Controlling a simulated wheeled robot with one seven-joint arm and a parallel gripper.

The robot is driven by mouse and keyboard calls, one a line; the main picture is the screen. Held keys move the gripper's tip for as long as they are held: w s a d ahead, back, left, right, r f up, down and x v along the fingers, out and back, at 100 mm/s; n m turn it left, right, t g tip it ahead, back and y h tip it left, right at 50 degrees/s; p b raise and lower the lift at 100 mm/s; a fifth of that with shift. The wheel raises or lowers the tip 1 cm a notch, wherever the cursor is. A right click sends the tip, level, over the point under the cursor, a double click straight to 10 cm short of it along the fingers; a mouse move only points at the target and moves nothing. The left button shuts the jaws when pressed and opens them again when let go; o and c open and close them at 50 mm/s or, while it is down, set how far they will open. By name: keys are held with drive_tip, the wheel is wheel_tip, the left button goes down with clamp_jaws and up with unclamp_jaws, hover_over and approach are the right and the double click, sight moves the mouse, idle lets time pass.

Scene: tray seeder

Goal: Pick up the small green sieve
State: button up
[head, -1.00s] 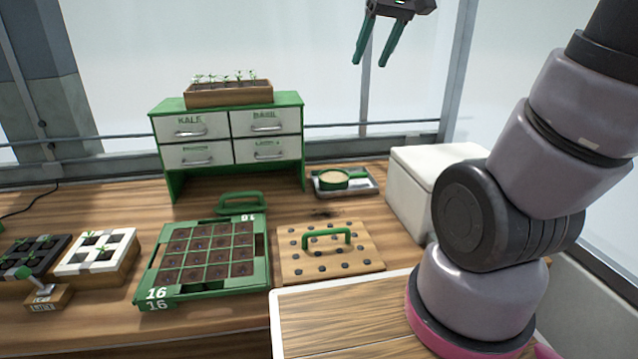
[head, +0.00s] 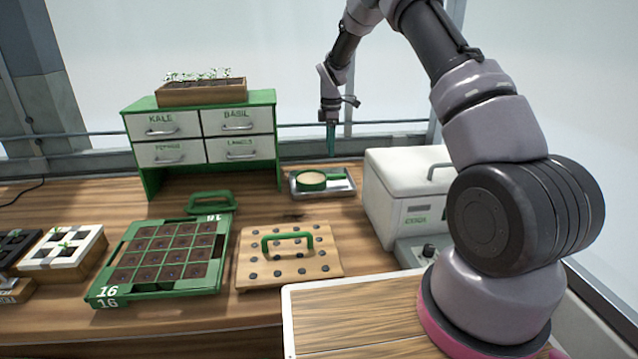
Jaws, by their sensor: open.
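The small green sieve (head: 311,185) has a round green rim, a pale inside and a short green handle pointing right. It rests on a grey metal tray (head: 343,192) at the back of the bench, right of the drawer cabinet. My gripper (head: 330,146) points down above the back edge of that tray, over the handle side in the picture. It is open and holds nothing. The gap between its fingers and the handle is hard to judge, as the fingers show nearly edge-on.
A drawer cabinet (head: 205,137) with seedlings on top stands left of the metal tray. A white box (head: 400,196) stands close on its right. In front are a wooden board with a green handle (head: 290,265) and a green seed tray (head: 130,287). Bare bench lies between them.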

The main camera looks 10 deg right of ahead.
hover_over(329, 175)
wheel_tip(329, 175, down, 6)
drive_tip(key=shift+w+f, duration=0.1)
wheel_tip(329, 175, down, 6)
drive_tip(key=shift+d+r, duration=0.1)
drive_tip(key=shift+r, duration=0.1)
clamp_jaws()
